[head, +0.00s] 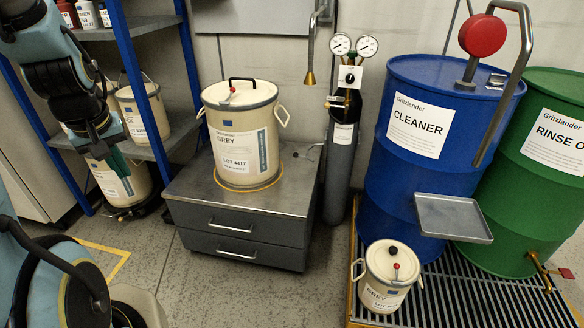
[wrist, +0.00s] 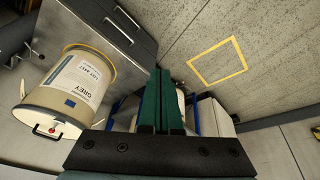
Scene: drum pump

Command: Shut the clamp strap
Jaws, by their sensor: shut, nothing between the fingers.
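My gripper (head: 121,166) hangs at the left in front of the blue-posted shelf, away from the cabinet. In the wrist view its two green fingers (wrist: 164,76) are pressed together with nothing between them. A large cream pail (head: 242,150) labelled GREY stands upright on the grey cabinet, right of my gripper; it also shows at the left of the wrist view (wrist: 72,85). Its lid (head: 239,93) carries a black handle and a small red knob. I cannot make out a clamp strap for certain in either view.
The drawer cabinet (head: 262,192) stands mid-floor. A gas cylinder (head: 342,165) with gauges is right of it. A blue drum (head: 395,170), a green drum (head: 535,190) and a small pail (head: 383,290) stand on a grating. A yellow floor outline (wrist: 245,68) encloses bare floor.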

